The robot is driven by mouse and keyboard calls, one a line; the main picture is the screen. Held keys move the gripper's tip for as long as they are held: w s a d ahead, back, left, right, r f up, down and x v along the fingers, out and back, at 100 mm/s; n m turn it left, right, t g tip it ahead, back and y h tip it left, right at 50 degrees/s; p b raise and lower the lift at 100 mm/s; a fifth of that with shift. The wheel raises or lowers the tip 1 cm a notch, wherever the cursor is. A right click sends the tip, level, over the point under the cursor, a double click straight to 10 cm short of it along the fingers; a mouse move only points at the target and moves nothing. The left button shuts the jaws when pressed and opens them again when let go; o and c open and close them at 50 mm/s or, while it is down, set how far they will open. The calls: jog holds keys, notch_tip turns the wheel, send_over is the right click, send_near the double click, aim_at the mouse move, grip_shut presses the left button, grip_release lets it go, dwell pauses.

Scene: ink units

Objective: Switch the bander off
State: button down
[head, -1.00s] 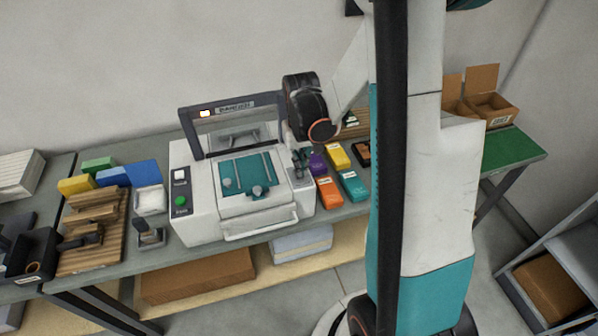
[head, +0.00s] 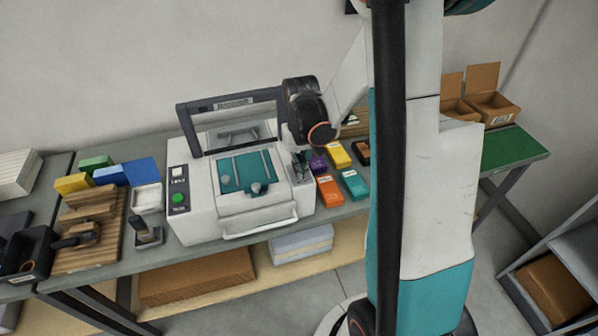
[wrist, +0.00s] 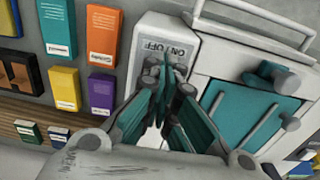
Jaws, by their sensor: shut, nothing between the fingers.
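The bander (head: 205,212) is a white machine on the bench, with a dark raised frame (head: 190,130) labelled BANDER and a teal plate (head: 240,175). No lit lamp shows on the frame. Its left panel has a white switch and a green button (head: 178,198). In the wrist view, an ON/OFF label (wrist: 163,48) shows on the machine's side panel (wrist: 150,28). My gripper (wrist: 167,72) is shut and empty, its fingertips just in front of that label. The switch there is hidden behind the fingertips, and contact cannot be told. In the head view my gripper (head: 301,166) is beside the bander's right side.
Orange (head: 329,190), teal (head: 353,184), yellow (head: 338,154) and purple (head: 318,163) boxes lie close right of my gripper. A wooden rack (head: 85,245) and coloured blocks stand left of the bander. Open cardboard boxes (head: 490,107) and a green mat (head: 508,150) are at the right.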

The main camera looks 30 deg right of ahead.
jog(key=shift+r+p, duration=0.1)
jog(key=shift+p, duration=0.2)
notch_tip(320, 180, up, 6)
jog(key=p, duration=0.4)
jog(key=shift+r, duration=0.2)
jog(key=shift+w, duration=0.1)
